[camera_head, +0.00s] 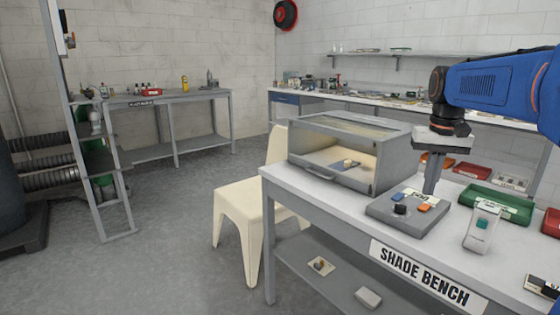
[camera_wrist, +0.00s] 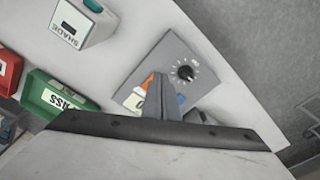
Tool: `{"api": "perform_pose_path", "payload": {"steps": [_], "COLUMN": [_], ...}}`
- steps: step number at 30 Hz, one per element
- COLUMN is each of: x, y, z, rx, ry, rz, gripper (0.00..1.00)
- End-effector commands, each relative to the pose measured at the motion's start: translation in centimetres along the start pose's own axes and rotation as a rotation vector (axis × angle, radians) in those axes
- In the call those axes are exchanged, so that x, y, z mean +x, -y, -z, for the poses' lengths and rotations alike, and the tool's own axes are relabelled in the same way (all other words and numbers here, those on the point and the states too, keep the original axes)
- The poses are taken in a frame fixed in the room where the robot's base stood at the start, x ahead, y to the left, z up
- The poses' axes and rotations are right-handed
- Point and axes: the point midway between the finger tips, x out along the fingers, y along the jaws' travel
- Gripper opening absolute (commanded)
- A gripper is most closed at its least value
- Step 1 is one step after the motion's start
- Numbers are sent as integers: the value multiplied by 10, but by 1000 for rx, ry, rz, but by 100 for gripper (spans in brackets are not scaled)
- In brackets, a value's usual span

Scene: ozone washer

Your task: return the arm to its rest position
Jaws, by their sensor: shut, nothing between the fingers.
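My gripper (camera_head: 430,190) points straight down at the end of my blue arm (camera_head: 495,82). Its fingers are together with nothing between them. The tips are just over the back of a grey control box (camera_head: 405,222) on the bench; I cannot tell whether they touch it. The box has a black knob (camera_head: 400,209) and an orange button (camera_head: 424,207). In the wrist view the shut fingers (camera_wrist: 160,88) partly cover the orange button (camera_wrist: 147,81), and the knob (camera_wrist: 185,72) shows beside them.
The floor (camera_head: 170,230) further left is clear.

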Motion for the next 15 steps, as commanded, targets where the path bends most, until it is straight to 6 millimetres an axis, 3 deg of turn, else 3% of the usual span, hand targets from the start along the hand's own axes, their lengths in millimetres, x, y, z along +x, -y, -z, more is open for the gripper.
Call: {"api": "perform_pose_path", "payload": {"steps": [3,15], "x": [6,50], "y": [11,31], "z": [-39,-156], "rx": [-39,-162], "ry": [-40,-172], "rz": [5,29], "gripper": [0,0]}}
